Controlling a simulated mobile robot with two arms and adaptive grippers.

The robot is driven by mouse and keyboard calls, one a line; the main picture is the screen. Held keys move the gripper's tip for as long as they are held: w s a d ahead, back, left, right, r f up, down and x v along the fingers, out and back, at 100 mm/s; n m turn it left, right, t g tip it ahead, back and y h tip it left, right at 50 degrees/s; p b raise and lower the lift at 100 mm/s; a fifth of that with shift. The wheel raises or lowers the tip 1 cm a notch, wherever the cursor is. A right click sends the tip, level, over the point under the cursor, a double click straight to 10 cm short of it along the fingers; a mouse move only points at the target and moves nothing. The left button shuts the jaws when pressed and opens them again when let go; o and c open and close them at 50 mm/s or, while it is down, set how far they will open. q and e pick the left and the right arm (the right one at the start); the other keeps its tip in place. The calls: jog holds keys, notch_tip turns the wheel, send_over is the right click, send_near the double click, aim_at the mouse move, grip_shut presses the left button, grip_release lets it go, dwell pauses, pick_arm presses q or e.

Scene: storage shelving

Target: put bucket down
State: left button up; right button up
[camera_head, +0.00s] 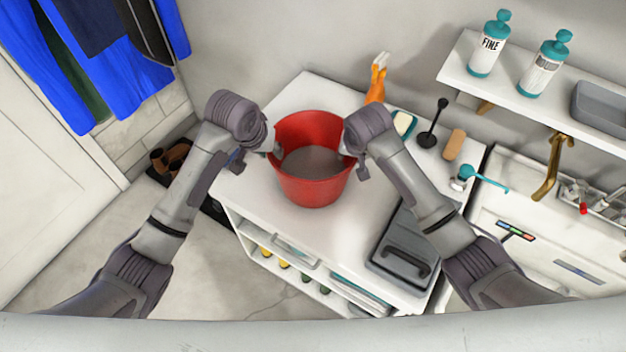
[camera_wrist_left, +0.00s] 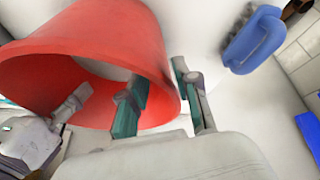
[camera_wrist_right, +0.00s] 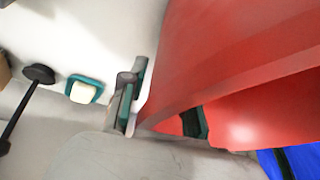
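The red bucket (camera_head: 312,188) is upright over the white counter (camera_head: 262,192), its open top facing up. I cannot tell whether its base touches the counter. My left gripper (camera_head: 272,148) is at the left side of the rim. In the left wrist view, one finger is inside the bucket (camera_wrist_left: 90,30) and one outside, closed in around the wall. My right gripper (camera_head: 350,155) holds the opposite side of the rim the same way. Its fingers straddle the wall of the bucket (camera_wrist_right: 230,50) in the right wrist view. The exact contact is partly hidden.
An orange glove (camera_head: 376,80), a soap dish (camera_head: 403,123), a black plunger-like tool (camera_head: 430,135) and a brush (camera_head: 455,143) lie behind and right. A grey case (camera_head: 405,250) is at the front right. A shelf (camera_head: 500,95) holds bottles. The counter's front left is clear.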

jog(key=shift+s+r, duration=0.15)
jog(key=shift+r, duration=0.15)
pick_arm(q)
jog(key=v, duration=0.6)
jog(key=shift+r, duration=0.2)
pick_arm(e)
jog(key=v, duration=1.1)
pick_arm(q)
jog(key=shift+s, duration=0.15)
pick_arm(e)
jog(key=shift+s+r, duration=0.1)
